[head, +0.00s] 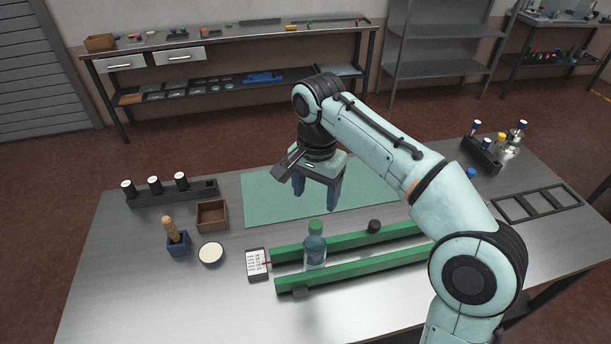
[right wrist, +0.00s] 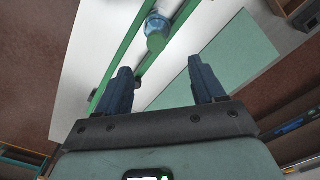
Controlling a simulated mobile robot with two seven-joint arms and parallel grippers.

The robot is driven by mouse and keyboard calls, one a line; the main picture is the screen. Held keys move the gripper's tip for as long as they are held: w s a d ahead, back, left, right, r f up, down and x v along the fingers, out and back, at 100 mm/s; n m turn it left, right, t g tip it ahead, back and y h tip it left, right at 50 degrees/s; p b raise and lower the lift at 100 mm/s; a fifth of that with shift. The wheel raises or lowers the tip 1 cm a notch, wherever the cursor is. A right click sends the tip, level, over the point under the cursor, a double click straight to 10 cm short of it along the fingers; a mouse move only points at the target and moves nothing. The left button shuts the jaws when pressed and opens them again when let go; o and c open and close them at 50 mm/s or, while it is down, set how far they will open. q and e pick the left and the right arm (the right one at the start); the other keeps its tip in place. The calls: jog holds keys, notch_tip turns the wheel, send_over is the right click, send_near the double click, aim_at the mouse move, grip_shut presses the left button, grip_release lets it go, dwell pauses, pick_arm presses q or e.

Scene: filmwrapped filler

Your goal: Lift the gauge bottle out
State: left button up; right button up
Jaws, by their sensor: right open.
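The gauge bottle (head: 315,247) is clear bluish with a green cap and stands upright between two green rails (head: 350,262) on the metal table. In the right wrist view the bottle (right wrist: 157,28) shows beyond the fingertips, its green cap towards me. My right gripper (head: 315,196) is open and empty, above the green mat, behind the bottle and apart from it. In the right wrist view its two dark blue fingers (right wrist: 160,78) are spread wide with nothing between them. My left gripper is not in view.
A black knob (head: 374,226) sits by the back rail. A white-topped dish (head: 211,253), a brush holder (head: 178,244) and a wooden box (head: 212,215) stand further left. The front left tabletop is clear.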

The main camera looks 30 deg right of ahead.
jog(key=b, duration=0.1)
send_over(316, 223)
jog(key=f, duration=0.4)
jog(key=shift+s+f, duration=0.3)
jog(key=shift+f, duration=0.05)
notch_tip(316, 223, down, 7)
jog(key=shift+w+b, duration=0.15)
jog(key=shift+b, duration=0.75)
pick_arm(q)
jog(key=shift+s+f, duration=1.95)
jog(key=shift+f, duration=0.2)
pick_arm(e)
jog(key=shift+f, duration=0.7)
grip_shut()
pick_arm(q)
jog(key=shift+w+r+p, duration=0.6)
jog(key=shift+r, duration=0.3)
pick_arm(e)
jog(key=shift+w+r, duration=0.1)
jog(key=shift+r, duration=1)
